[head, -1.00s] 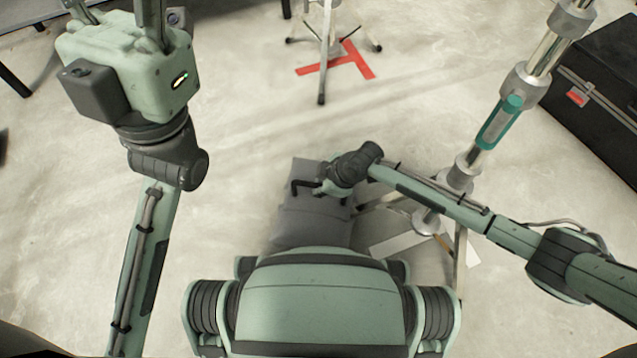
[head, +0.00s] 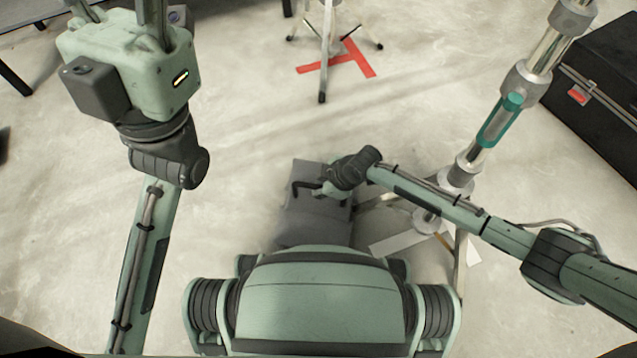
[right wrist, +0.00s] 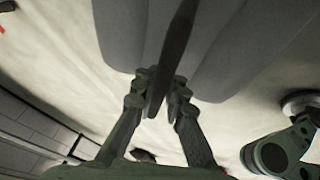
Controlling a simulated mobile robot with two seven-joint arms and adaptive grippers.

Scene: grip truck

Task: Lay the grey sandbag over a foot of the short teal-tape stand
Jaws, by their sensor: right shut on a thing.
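The grey sandbag (head: 310,222) is in front of my base, left of the stand's legs in the head view. My right gripper (head: 318,190) is shut on its dark strap. In the right wrist view the strap (right wrist: 176,45) runs between the fingertips (right wrist: 158,95), with grey bag lobes (right wrist: 225,65) on both sides. Whether the bag touches the floor is unclear. The stand with teal tape (head: 499,122) is at the right; my right forearm partly hides its lower part and legs (head: 460,260). My left gripper (head: 112,10) is raised at top left, fingers apart, tips cut off.
Another stand (head: 326,50) stands by red floor tape (head: 345,64) at the top. A black case (head: 600,90) lies at the right. White floor marks (head: 395,245) lie around the teal-tape stand's base. The floor at centre left is clear.

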